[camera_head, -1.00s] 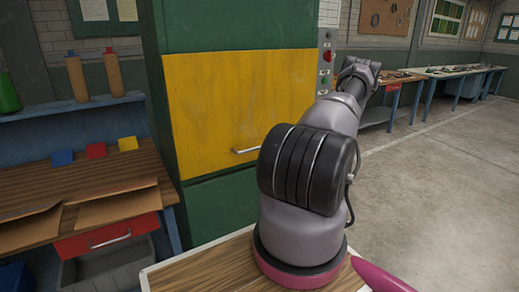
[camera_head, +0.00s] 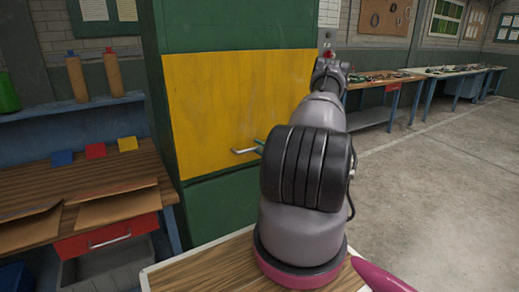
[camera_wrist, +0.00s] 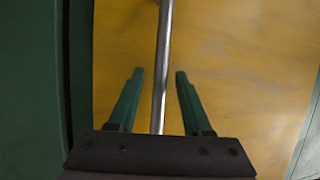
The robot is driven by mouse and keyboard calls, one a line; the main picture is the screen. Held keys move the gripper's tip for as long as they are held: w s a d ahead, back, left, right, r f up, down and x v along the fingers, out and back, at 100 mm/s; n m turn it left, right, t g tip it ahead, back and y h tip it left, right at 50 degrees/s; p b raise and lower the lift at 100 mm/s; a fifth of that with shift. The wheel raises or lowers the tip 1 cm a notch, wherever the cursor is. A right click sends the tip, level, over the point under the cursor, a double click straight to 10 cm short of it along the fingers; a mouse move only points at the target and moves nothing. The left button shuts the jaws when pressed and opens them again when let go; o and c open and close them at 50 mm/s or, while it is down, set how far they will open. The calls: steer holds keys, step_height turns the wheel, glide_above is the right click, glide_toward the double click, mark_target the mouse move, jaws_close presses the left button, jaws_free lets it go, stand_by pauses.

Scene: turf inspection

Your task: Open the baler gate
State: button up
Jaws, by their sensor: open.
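The baler gate (camera_head: 220,95) is a yellow panel on a tall green cabinet, and it looks shut. Its silver bar handle (camera_head: 243,151) sits near the lower edge, partly hidden behind my arm. In the wrist view the handle (camera_wrist: 163,50) runs up the picture between the two green fingers of my gripper (camera_wrist: 158,82). The fingers are open, one on each side of the bar, with gaps to both. I cannot tell how deep the bar lies between them. In the head view a green finger shows beside the handle's right end.
The green baler body (camera_head: 225,210) frames the gate. A wooden workbench (camera_head: 90,195) with cardboard pieces and coloured squares stands at left. Tool benches (camera_head: 400,78) line the back right. The concrete floor (camera_head: 440,190) at right is clear.

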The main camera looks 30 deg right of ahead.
jaws_close()
stand_by(1.5)
